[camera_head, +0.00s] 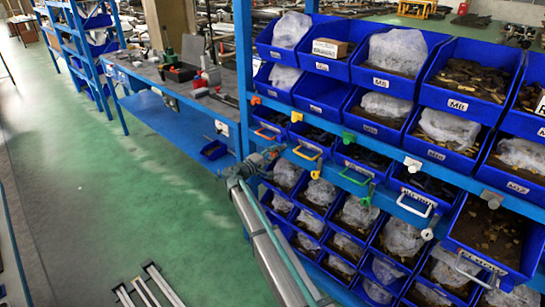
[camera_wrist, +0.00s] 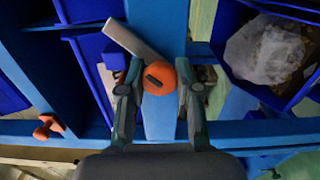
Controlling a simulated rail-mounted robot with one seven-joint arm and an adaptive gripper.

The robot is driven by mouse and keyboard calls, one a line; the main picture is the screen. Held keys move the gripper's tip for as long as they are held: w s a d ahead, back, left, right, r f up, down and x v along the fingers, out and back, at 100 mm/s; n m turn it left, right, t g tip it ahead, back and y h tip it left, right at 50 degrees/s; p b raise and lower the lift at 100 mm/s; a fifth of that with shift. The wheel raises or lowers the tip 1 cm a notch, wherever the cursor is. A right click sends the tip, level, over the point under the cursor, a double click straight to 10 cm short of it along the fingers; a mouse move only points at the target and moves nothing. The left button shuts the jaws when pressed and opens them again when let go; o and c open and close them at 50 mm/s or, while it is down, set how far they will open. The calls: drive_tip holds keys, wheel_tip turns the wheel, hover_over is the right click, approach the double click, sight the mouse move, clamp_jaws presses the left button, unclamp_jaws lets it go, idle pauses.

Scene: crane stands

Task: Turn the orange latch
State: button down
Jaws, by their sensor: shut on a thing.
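In the wrist view a round orange latch knob (camera_wrist: 160,78) with a dark slot in its face sits between the two fingers of my gripper (camera_wrist: 158,76). The fingers are closed against its left and right sides. A pale bar (camera_wrist: 127,38) extends up and left from behind the knob. In the head view my gripper (camera_head: 266,156) is at the left end of the blue rack, beside its upright. It hides the knob it holds there.
Another orange knob (camera_wrist: 47,127) shows at lower left in the wrist view. Blue bins (camera_head: 383,77) fill the rack. Orange, green (camera_head: 355,177) and white handles (camera_head: 410,204) stick out along its front. A workbench (camera_head: 190,85) stands behind at left. Green floor at left is open.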

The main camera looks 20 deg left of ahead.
drive_tip(key=n, duration=0.3)
drive_tip(key=shift+n, duration=0.3)
drive_tip(key=shift+n+p, duration=0.4)
drive_tip(key=shift+n, duration=1.5)
drive_tip(key=c, duration=0.8)
unclamp_jaws()
drive_tip(key=v, duration=1.2)
